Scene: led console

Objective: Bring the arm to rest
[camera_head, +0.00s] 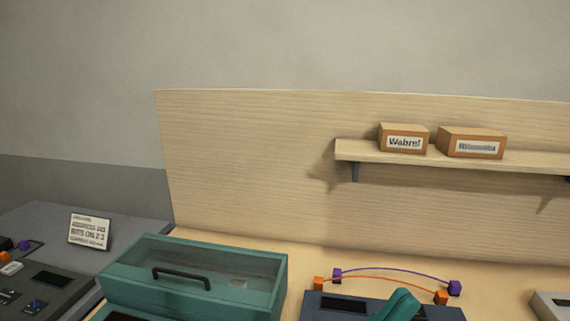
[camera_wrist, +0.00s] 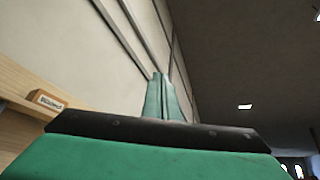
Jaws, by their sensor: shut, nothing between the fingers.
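My gripper (camera_wrist: 160,80) shows in the wrist view. Its teal fingers are together, with nothing seen between them, and point up toward the wall and ceiling. A black bar and a green body fill the bottom of that view. In the head view a teal piece, which looks like part of my arm, rises at the bottom edge in front of a dark blue-grey console (camera_head: 340,304). Most of my arm is out of that view.
A teal case with a clear lid and black handle (camera_head: 181,276) stands left of centre. A dark panel (camera_head: 45,290) and a sign card (camera_head: 89,231) are at far left. Two labelled boxes (camera_head: 404,140) (camera_head: 472,144) sit on a wall shelf (camera_head: 370,152). Purple and orange cables (camera_head: 395,272) arch over the console.

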